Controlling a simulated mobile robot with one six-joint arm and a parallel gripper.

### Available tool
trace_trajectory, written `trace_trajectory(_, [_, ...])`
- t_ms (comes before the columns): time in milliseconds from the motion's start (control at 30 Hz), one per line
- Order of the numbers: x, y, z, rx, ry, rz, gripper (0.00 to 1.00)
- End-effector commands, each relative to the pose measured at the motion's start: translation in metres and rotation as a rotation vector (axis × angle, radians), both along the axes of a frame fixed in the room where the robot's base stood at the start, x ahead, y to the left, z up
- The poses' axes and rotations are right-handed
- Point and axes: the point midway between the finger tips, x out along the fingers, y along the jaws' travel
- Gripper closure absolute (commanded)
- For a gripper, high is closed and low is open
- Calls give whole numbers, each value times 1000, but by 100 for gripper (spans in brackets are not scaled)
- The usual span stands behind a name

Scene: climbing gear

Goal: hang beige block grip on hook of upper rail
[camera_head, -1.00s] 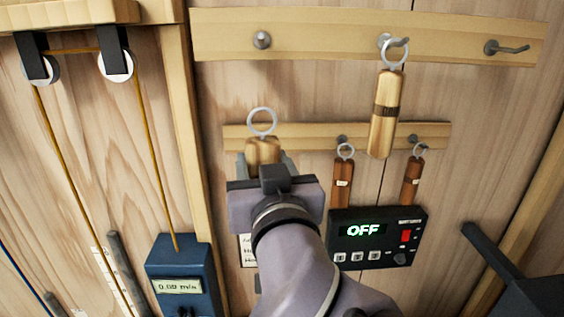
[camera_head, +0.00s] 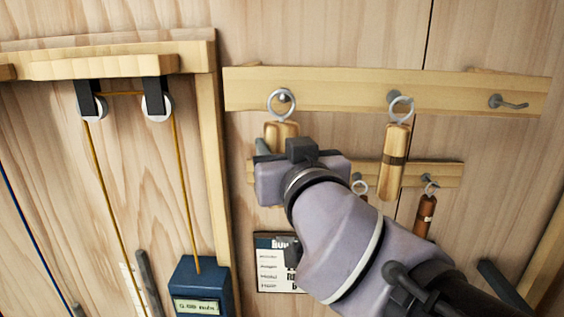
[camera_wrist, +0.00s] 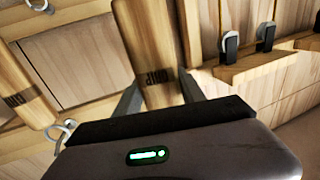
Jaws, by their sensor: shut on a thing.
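The beige block grip (camera_head: 281,134) is a pale wooden block with a metal ring on top. My gripper (camera_head: 280,148) is shut on it, and my wrist hides its lower part. In the wrist view, the block (camera_wrist: 150,40) stands between my two fingers (camera_wrist: 158,95). The ring (camera_head: 270,107) overlaps the left hook (camera_head: 283,97) of the upper rail (camera_head: 335,90) in the head view. The hook end shows inside the ring. I cannot tell whether the ring is around the hook or only in front of it.
A banded wooden grip (camera_head: 394,165) hangs from the middle hook, right of my gripper. The right hook (camera_head: 508,103) is empty. The lower rail (camera_head: 447,172) holds dark brown grips (camera_head: 425,212), one mostly hidden by my arm. Pulleys (camera_head: 157,106) with cords are at left.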

Motion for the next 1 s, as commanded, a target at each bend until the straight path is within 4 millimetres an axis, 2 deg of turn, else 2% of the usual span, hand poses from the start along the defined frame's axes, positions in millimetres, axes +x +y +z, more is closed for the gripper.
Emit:
trace_trajectory(500, [42, -2, -7, -1, -1, -1, 99])
trace_trajectory(700, [51, -2, -12, 1, -1, -1, 99])
trace_trajectory(1000, [52, -2, -12, 0, -1, 0, 99])
